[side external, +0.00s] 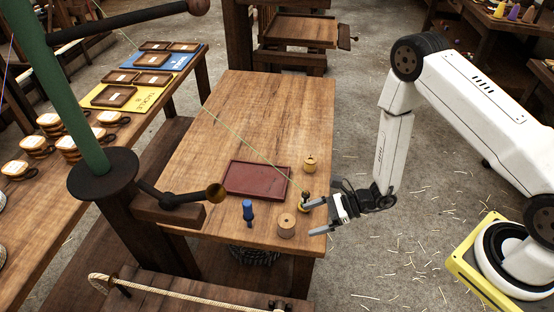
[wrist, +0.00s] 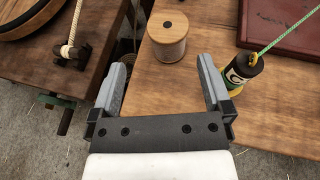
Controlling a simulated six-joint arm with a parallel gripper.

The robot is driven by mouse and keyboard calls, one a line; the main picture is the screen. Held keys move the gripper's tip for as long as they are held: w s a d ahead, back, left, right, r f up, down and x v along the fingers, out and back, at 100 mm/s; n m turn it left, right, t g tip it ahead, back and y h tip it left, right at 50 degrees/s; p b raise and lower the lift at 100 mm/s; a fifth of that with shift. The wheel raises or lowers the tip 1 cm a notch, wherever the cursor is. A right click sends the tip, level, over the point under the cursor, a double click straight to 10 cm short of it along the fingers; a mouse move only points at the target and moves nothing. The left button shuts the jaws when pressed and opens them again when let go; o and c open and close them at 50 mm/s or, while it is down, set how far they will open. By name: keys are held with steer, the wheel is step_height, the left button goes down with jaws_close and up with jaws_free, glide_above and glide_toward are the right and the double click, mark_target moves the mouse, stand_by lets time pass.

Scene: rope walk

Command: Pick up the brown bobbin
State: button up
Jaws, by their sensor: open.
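The brown bobbin (side external: 286,225) stands upright near the front edge of the wooden table. My gripper (side external: 315,215) is open and empty, just right of the bobbin in the side view. In the wrist view my gripper (wrist: 162,62) has its fingers spread, and the bobbin lies beyond the tips, in line with the gap and not touching them.
The table's far part is clear.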

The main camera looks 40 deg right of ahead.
mark_target(287, 225)
steer(key=shift+w+d+f+m+t, duration=0.2)
steer(key=shift+d+f+m+t, duration=0.1)
steer(key=shift+f+m+t, duration=0.2)
steer(key=shift+x, duration=1.3)
steer(key=shift+a, duration=0.1)
steer(key=shift+x, duration=2.55)
steer(key=shift+f, duration=0.15)
steer(key=c, duration=1.3)
